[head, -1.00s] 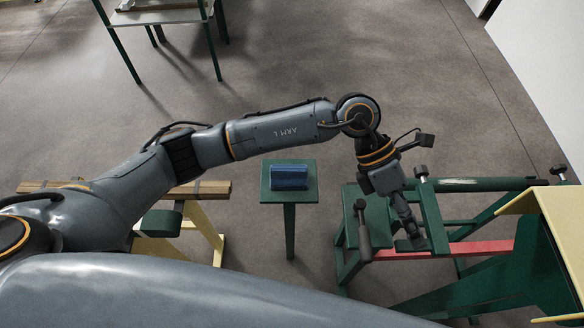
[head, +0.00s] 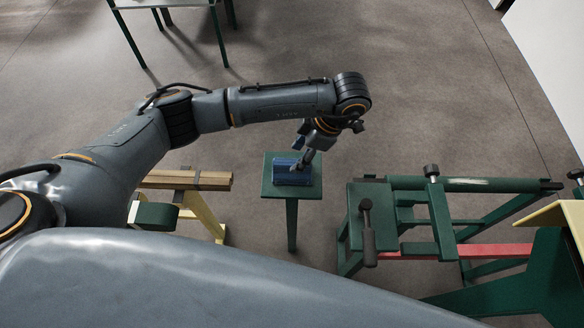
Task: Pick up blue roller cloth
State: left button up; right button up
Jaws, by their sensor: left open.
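The blue roller cloth (head: 288,177) lies on a small green stand (head: 312,187) in the middle of the head view. My left gripper (head: 302,163) points down over the right part of the cloth, and its fingers cover some of it. The gripper is open. I cannot tell whether the fingers touch the cloth. My right gripper is not in view.
To the right stands a green frame (head: 440,230) with clamp knobs and a red bar (head: 495,250). To the left are wooden boards (head: 185,180) on a yellow trestle (head: 205,215). A green-legged table (head: 170,3) is at the back. Open floor lies behind the stand.

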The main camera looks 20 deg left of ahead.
aim_at(293, 163)
pick_arm(q)
jog(key=shift+a+f+p, duration=0.2)
jog(key=shift+f+p, duration=0.2)
jog(key=shift+f, duration=0.1)
jog(key=p+x, duration=0.1)
jog(key=x, duration=0.2)
jog(key=shift+w+a+f+p, duration=0.1)
jog(key=shift+w+f+p, duration=0.05)
jog(key=shift+f+p, duration=0.2)
jog(key=shift+a+f, duration=0.15)
jog(key=shift+f, duration=0.25)
jog(key=shift+f, duration=0.15)
grip_shut()
